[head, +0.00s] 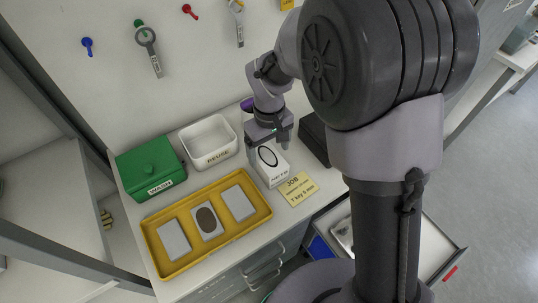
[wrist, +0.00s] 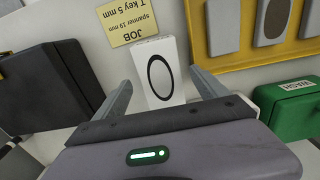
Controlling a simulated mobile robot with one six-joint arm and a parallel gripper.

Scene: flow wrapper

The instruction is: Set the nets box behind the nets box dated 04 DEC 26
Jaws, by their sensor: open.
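A white nets box (head: 273,166) with a black oval ring stands upright on the bench, between the yellow tray and the job note. It also shows in the wrist view (wrist: 158,73), between the two fingers. My gripper (head: 269,140) is over it from behind and above, open, with one finger on each side; the wrist view shows the gripper (wrist: 161,84) with small gaps beside the box. I see no second nets box, and no date is readable in either view.
A yellow tray (head: 157,232) with grey plates lies in front. A green WASH box (head: 148,165) and white REUSE bin (head: 228,147) stand left and behind. A dark case (head: 313,137) is to the right. The yellow job note (head: 298,188) lies beside the box. A drawer (head: 433,238) stands open.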

